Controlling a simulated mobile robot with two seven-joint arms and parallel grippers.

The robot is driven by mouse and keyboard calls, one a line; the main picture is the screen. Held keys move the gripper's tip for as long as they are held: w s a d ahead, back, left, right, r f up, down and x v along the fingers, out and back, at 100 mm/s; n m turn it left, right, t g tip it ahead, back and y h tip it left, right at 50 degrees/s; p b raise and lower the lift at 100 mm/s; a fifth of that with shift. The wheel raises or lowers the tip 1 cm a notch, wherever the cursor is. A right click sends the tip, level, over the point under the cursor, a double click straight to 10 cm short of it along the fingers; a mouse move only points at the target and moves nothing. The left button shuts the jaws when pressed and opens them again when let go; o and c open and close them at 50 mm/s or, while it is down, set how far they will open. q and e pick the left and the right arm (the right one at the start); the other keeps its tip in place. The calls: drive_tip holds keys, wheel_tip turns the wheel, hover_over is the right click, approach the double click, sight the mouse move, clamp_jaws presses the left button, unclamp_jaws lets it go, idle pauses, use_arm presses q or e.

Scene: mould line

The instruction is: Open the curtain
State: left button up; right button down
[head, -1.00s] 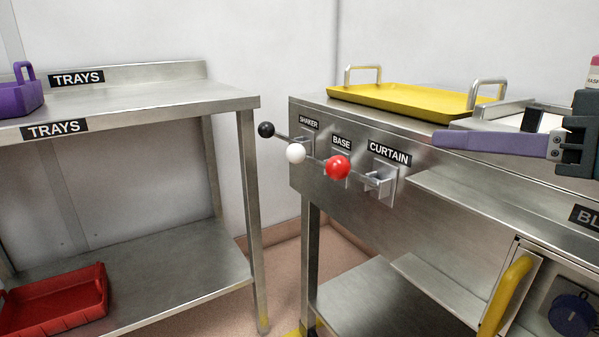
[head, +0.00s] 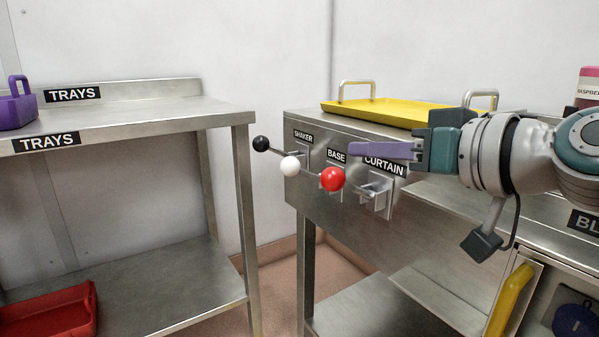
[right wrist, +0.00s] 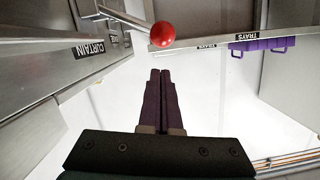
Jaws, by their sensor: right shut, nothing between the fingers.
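The curtain lever ends in a red ball knob (head: 333,179), which sticks out from a bracket (head: 376,195) under the CURTAIN label (head: 384,166) on the machine's steel front. The red knob also shows in the right wrist view (right wrist: 162,33), beyond the fingertips. My right gripper (head: 352,150) is shut and empty, its purple fingers pointing left in front of the panel. In the head view they appear just above the red knob and its rod, not touching it as far as I can see. In the right wrist view the closed fingers (right wrist: 160,75) lie side by side. My left gripper is out of view.
A white knob (head: 290,166) and a black knob (head: 261,144) stand left of the red one, close together. A yellow tray (head: 385,112) lies on the machine. A steel tray shelf (head: 130,122) stands at the left, with a gap between it and the machine.

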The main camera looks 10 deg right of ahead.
sight(352, 186)
drive_tip(key=shift+w+a+f+b, duration=0.2)
drive_tip(key=shift+w+a+f, duration=0.1)
drive_tip(key=shift+f, duration=0.35)
drive_tip(key=shift+w+a+f+b, duration=0.2)
drive_tip(key=shift+w+f, duration=0.1)
drive_tip(key=shift+f, duration=0.35)
drive_tip(key=shift+s+a+f, duration=0.1)
